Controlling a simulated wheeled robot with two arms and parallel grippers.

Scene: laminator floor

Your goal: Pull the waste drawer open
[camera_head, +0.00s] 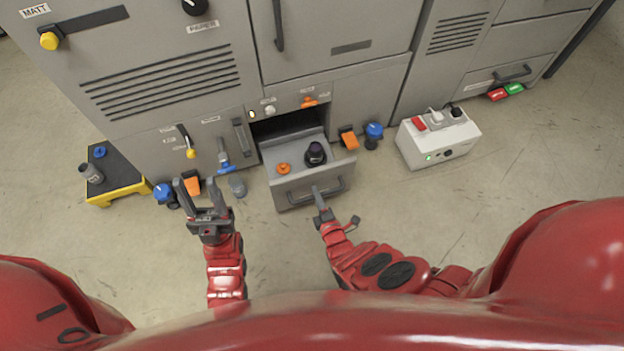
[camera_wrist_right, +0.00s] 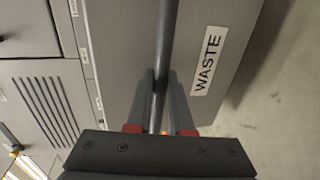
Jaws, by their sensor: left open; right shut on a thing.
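The waste drawer (camera_head: 292,180) is a grey drawer low in the machine, and it stands pulled out from its dark opening. Inside it are a black knob-like part (camera_head: 315,153) and an orange part (camera_head: 283,168). My right gripper (camera_head: 321,199) is shut on the drawer's dark bar handle (camera_head: 335,187). In the right wrist view the handle (camera_wrist_right: 168,50) runs between the fingers, beside a white WASTE label (camera_wrist_right: 207,62). My left gripper (camera_head: 203,195) is open and empty, left of the drawer and in front of the machine.
A white box (camera_head: 438,138) with a green light stands on the floor at the right. A black and yellow step (camera_head: 118,180) stands at the left. Blue and orange parts (camera_head: 163,193) stick out near the machine's foot.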

